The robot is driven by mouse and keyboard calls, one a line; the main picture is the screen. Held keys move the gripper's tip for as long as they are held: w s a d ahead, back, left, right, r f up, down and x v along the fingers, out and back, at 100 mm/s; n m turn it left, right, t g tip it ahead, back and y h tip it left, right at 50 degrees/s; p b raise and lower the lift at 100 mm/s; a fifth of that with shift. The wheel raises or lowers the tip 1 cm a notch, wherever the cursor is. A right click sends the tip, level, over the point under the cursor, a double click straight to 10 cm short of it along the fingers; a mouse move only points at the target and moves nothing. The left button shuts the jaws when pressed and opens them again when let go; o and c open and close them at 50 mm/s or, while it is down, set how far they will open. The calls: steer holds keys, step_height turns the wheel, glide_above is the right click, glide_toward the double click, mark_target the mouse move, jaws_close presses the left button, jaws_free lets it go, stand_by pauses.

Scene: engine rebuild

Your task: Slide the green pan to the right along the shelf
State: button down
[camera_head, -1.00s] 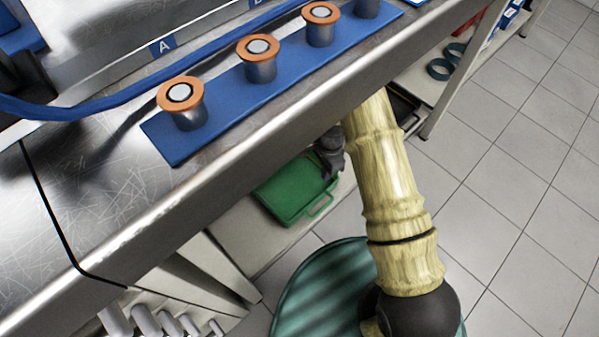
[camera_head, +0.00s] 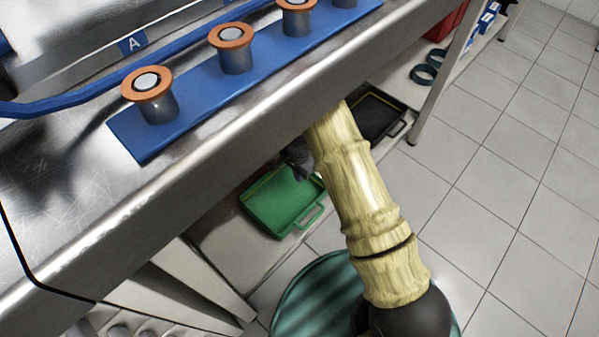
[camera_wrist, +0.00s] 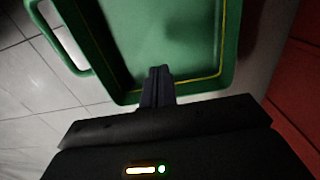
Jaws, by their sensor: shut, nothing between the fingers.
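The green pan (camera_head: 267,212) lies on the lower shelf under the bench, its handle toward the aisle. In the wrist view the pan (camera_wrist: 112,52) fills the upper middle, with a yellow line inside its rim and its handle at the left. My gripper (camera_wrist: 157,72) is shut and empty, its fingertips overlapping the pan's near rim. I cannot tell whether they touch it. In the head view my gripper (camera_head: 304,170) is at the pan's far right corner, partly hidden by the bench edge and my arm.
A black tray (camera_head: 383,113) sits farther right on the lower shelf (camera_head: 222,228), with bare shelf between. Blue-green rings (camera_head: 424,74) and a red bin (camera_head: 446,22) lie beyond. The steel bench edge (camera_head: 215,153) overhangs. A red surface (camera_wrist: 294,88) is close at right in the wrist view.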

mark_target(305, 182)
step_height(305, 182, down, 7)
steer(key=b, duration=0.3)
steer(key=shift+r, duration=0.2)
steer(key=shift+w+d+b, duration=0.8)
steer(key=shift+w+b, duration=0.05)
steer(key=shift+b, duration=0.15)
steer(key=shift+w+d+r+b, duration=0.15)
steer(key=shift+w+d+b, duration=0.2)
steer(key=shift+w, duration=0.1)
steer(key=shift+w+d+r, duration=0.15)
steer(key=shift+r, duration=0.05)
